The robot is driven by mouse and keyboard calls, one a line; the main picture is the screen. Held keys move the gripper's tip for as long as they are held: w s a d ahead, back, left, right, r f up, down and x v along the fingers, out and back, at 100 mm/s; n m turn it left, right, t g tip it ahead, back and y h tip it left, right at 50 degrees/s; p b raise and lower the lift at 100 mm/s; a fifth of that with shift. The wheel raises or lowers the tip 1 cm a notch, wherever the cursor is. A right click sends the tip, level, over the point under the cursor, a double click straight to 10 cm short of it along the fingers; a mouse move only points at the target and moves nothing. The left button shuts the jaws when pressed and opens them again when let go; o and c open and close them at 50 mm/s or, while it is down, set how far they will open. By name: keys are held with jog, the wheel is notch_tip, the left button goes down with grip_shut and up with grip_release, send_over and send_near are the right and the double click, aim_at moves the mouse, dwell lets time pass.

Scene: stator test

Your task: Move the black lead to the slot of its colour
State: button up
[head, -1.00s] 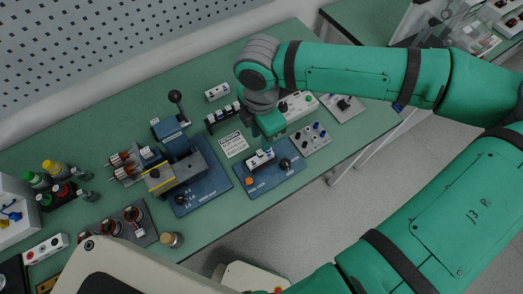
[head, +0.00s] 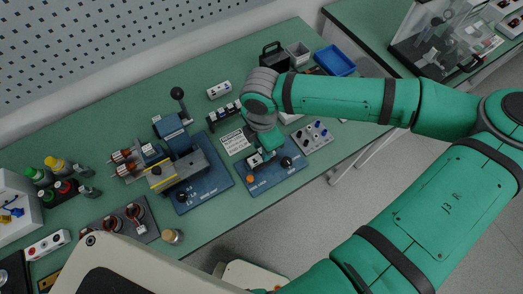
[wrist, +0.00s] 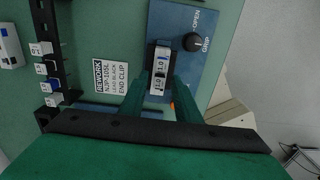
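A small block with black sides and white "1.0" labels (wrist: 160,70) sits on the blue fixture plate (wrist: 211,20). It also shows in the head view (head: 256,158), partly covered by my gripper. I cannot make out a separate black lead. My gripper (wrist: 160,84) is over the plate, one green finger on each side of the block. The fingers look parted, with at most a narrow gap to the block. A card (wrist: 112,77) reading "REWORK", "LEAD BLACK" and "END CLIP" lies beside it. A black rack (wrist: 47,14) holds several white-labelled pieces.
The plate has a black knob (head: 287,162) marked OPEN and GRIP, and an orange button (head: 250,179). A grey plate with blue and dark knobs (head: 313,136) stands to the right. A larger blue machine (head: 205,183) stands to the left. A blue tray (head: 335,60) is at the back.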

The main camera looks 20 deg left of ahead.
grip_shut()
jog(key=shift+r, duration=2.1)
jog(key=shift+a, duration=0.1)
